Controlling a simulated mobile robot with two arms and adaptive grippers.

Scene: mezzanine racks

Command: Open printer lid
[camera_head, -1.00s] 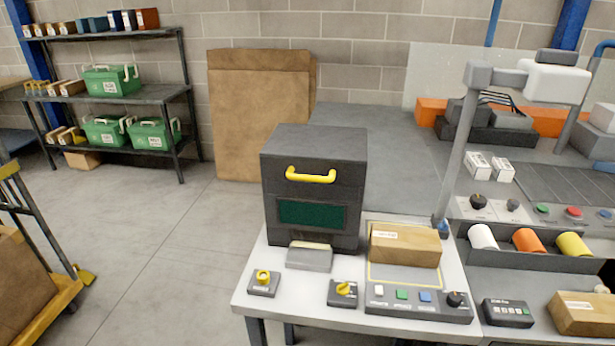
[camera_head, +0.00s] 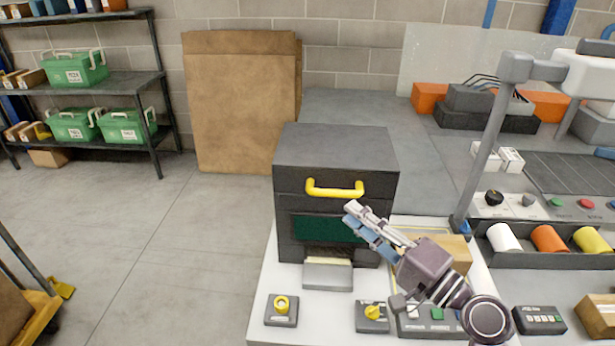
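The printer (camera_head: 335,152) is a dark grey box on the white table, with a yellow handle (camera_head: 335,188) across the upper front and a dark green window (camera_head: 318,228) below it. The lid looks shut. My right gripper (camera_head: 354,212) is in front of the printer, its fingertips just below and right of the handle, apart from it as far as I can see. The fingers lie close together in this view, and I cannot tell whether they are open. The gripper covers the printer's lower right front. My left gripper is not in view.
A cardboard box (camera_head: 457,250) sits behind my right gripper, partly hidden. Yellow-knob switches (camera_head: 281,308) stand on the table's front. A lamp post (camera_head: 487,150) rises right of the printer. A bin of coloured rolls (camera_head: 549,240) is further right.

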